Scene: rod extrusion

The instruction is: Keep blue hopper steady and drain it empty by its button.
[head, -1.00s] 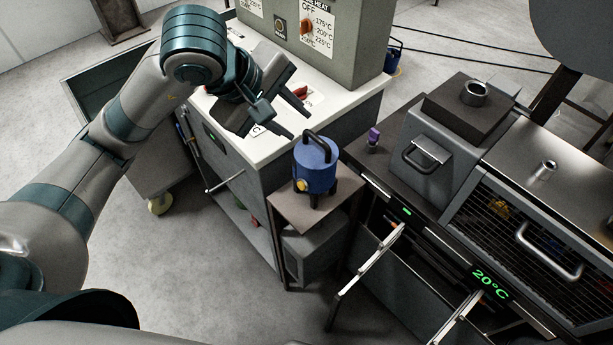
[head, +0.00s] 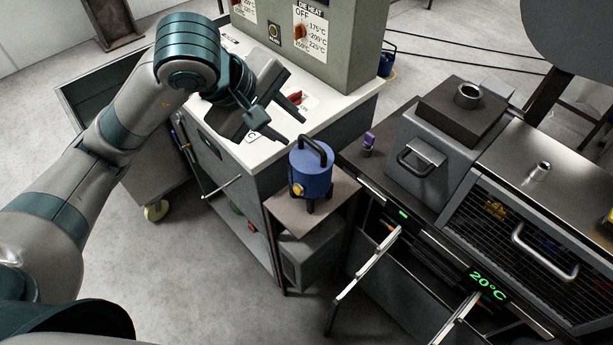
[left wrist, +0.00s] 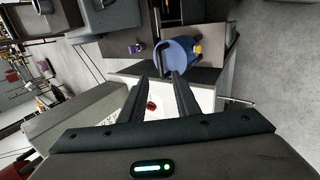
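The blue hopper (head: 311,172) stands upright on a small square stand (head: 281,209) in the head view, with a black handle arched over its top and a yellow button (head: 297,190) low on its front. My left gripper (head: 299,119) is open and empty, just up and left of the hopper, apart from it. In the left wrist view the hopper (left wrist: 177,55) lies past the tips of my open left gripper (left wrist: 160,76), with the button (left wrist: 198,49) on its right side. My right gripper is in neither view.
A grey control box (head: 350,40) with dials stands on a white-topped cabinet (head: 340,112) behind the hopper. To the right is a machine (head: 430,150) with a metal-rimmed inlet (head: 468,95) and a wire-fronted bay (head: 520,215). A small purple item (head: 368,141) sits between.

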